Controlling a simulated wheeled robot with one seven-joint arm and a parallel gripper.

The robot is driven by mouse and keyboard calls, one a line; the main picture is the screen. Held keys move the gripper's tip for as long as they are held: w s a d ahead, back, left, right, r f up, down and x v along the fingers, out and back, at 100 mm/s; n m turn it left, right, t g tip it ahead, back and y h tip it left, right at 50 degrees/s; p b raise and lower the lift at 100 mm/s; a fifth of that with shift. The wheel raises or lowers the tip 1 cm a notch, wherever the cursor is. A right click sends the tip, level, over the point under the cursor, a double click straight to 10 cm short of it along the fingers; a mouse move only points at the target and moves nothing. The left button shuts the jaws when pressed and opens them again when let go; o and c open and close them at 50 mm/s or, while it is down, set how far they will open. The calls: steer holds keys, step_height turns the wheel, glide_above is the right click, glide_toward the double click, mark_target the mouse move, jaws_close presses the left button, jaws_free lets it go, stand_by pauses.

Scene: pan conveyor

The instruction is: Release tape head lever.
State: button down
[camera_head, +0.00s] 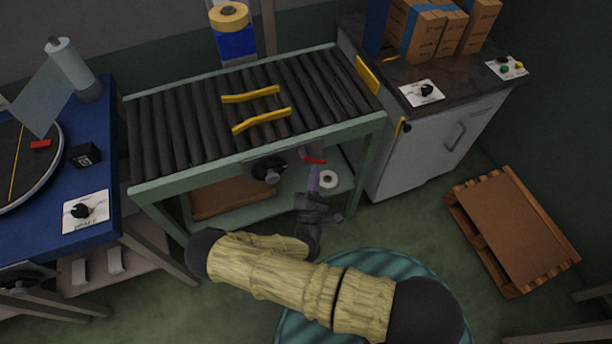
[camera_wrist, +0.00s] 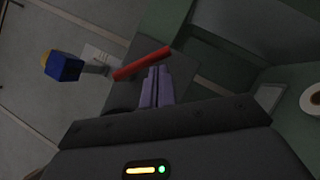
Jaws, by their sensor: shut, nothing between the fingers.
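A red bar (camera_head: 314,160), which looks like the lever, sticks out at the right end of a grey plate under the front rail of the roller conveyor. In the wrist view the red bar (camera_wrist: 142,63) lies slantwise just past the fingertips. My gripper (camera_head: 314,170) is below the conveyor's front rail, with its purple fingers pointing up at the red bar. In the wrist view the fingers of my gripper (camera_wrist: 158,70) are together with nothing between them. Their tips are very close to the bar; I cannot tell whether they touch it.
A black knob (camera_head: 268,170) is on the plate beside the bar. The roller conveyor (camera_head: 170,118) carries two yellow strips (camera_head: 262,119). A white tape roll (camera_head: 328,179) lies on the lower shelf. A grey cabinet (camera_head: 425,150) stands right, and a wooden pallet (camera_head: 515,225) lies on the floor.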

steer(key=s, duration=1.2)
steer(key=shift+s+a, duration=0.25)
steer(key=shift+s, duration=0.1)
